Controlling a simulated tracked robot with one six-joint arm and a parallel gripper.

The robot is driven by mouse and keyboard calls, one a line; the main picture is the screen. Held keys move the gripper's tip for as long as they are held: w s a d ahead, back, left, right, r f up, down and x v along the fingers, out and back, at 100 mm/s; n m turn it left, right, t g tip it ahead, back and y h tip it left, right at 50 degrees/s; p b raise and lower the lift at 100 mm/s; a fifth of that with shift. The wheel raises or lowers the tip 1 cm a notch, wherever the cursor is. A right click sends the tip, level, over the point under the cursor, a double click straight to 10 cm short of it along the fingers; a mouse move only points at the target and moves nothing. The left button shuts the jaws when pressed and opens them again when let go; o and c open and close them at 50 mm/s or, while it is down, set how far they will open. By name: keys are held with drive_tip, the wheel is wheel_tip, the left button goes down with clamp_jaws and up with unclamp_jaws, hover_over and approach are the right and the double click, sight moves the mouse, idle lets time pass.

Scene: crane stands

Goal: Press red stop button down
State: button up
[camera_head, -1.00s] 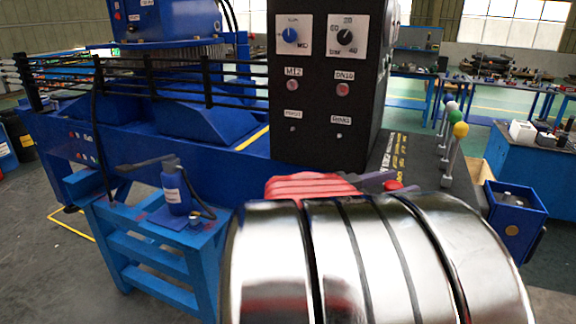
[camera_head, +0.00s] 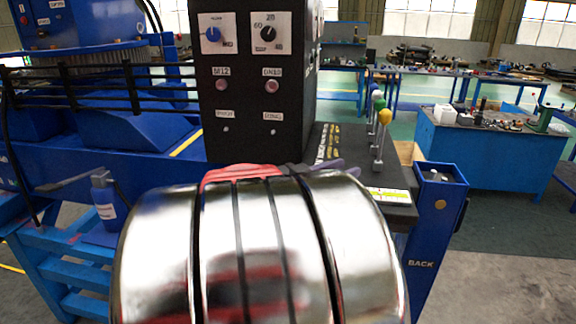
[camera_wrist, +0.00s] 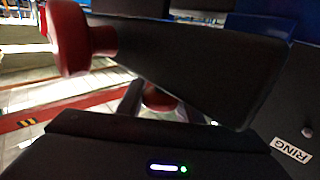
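In the wrist view a small rounded red shape, which looks like the stop button (camera_wrist: 158,98), shows between and beyond the dark fingers of my gripper (camera_wrist: 158,108). The fingers look spread apart with nothing held between them. Whether they touch the button cannot be told. In the head view my shiny arm hides the button. Only the greyish-purple finger ends of my gripper (camera_head: 340,166) show there, over the dark deck of the black console (camera_head: 255,125).
A blue box (camera_head: 440,205) stands at the console's right, and a blue workbench (camera_head: 490,150) beyond. A large red knob-like shape (camera_wrist: 80,40) is close in the wrist view; its identity is unclear.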

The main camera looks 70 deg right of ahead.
drive_tip(key=shift+w, duration=0.1)
clamp_jaws()
drive_tip(key=shift+f, duration=1)
drive_tip(key=shift+o, duration=1.7)
unclamp_jaws()
drive_tip(key=shift+o, duration=1.1)
drive_tip(key=shift+a, duration=0.1)
drive_tip(key=v, duration=1.3)
drive_tip(key=shift+a, duration=0.3)
drive_tip(key=shift+w, duration=0.15)
